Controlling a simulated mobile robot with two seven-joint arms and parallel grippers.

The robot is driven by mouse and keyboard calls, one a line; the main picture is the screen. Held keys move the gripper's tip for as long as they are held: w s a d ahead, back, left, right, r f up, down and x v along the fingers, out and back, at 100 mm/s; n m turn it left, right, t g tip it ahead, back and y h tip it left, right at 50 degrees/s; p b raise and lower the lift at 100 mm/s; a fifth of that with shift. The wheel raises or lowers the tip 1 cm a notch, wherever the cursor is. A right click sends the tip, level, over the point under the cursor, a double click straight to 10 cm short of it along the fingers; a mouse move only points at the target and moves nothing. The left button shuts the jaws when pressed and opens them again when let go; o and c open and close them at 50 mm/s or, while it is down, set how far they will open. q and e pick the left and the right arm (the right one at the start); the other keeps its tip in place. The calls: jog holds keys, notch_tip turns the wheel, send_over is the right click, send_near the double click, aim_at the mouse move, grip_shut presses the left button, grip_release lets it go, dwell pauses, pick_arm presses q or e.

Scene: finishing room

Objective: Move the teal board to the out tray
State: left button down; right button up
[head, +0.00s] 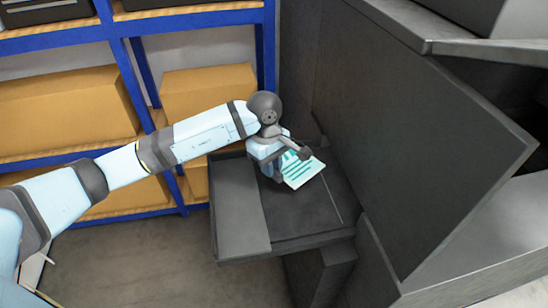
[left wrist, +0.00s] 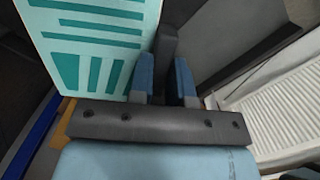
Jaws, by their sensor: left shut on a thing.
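The teal board (head: 303,174) is a pale plate with teal stripes; it also shows in the left wrist view (left wrist: 93,42) at upper left. My left gripper (head: 285,160) is over the back of a dark tray-like surface (head: 300,215), with the board at its right side. In the left wrist view its blue fingers (left wrist: 167,82) are closed on a dark upright piece beside the board, which looks like the board's grip. Whether the board touches the dark surface I cannot tell. No label shows which surface is the out tray. My right gripper is not in view.
A large dark panel (head: 425,140) stands slanted close to the right of the gripper. Blue shelving (head: 190,43) with tan boxes (head: 205,85) is behind. A lighter grey plate (head: 238,205) covers the dark surface's left part. Open floor (head: 130,260) lies at lower left.

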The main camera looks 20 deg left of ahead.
aim_at(272, 197)
pick_arm(q)
jog(key=shift+f+b, duration=1.45)
jog(key=shift+f, duration=3)
jog(key=shift+f+b, duration=0.55)
jog(key=shift+b, duration=0.05)
jog(key=c, duration=1)
grip_release()
jog(key=shift+w+r, duration=0.1)
jog(key=shift+r, duration=0.05)
